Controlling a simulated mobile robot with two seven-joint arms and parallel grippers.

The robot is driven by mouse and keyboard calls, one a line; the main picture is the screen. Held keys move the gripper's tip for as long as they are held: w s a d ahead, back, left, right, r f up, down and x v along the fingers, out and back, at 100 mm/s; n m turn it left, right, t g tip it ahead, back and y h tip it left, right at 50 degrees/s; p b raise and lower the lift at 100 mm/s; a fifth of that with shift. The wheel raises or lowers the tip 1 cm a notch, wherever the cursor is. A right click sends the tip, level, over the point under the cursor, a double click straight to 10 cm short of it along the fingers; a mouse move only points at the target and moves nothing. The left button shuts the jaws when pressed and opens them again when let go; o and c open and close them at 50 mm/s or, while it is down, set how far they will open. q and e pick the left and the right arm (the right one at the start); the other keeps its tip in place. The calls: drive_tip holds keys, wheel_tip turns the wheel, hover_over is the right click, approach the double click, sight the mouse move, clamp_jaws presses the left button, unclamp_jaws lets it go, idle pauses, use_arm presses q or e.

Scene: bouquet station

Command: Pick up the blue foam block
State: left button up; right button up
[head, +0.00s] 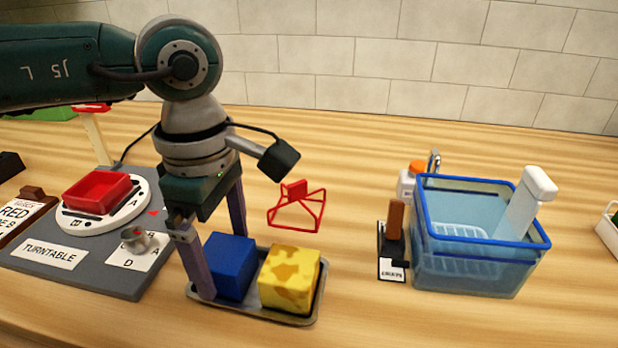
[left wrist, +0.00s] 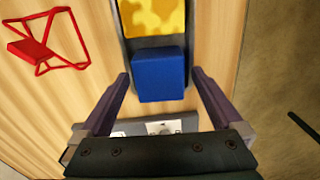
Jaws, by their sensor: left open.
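The blue foam block (head: 232,267) sits in a grey metal tray (head: 262,309), to the left of a yellow patterned block (head: 290,279). In the left wrist view the blue block (left wrist: 160,75) lies just ahead of and between the fingertips. My left gripper (head: 222,247) points down over the left end of the tray and is open and empty. One finger stands in front of the block's left side and the other behind it; they do not visibly grip it. In the left wrist view my left gripper (left wrist: 160,78) shows its fingers apart on either side. My right gripper is not in view.
A turntable (head: 105,200) with a red bin (head: 97,192) stands left of the tray. A red wire stand (head: 297,205) is behind the tray. A blue-rimmed clear water tub (head: 470,267) stands at right. Bare wood lies between tray and tub.

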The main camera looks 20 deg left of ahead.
use_arm(q)
drive_tip(key=shift+f, duration=0.35)
drive_tip(key=c, duration=1.5)
drive_tip(key=shift+r, duration=0.2)
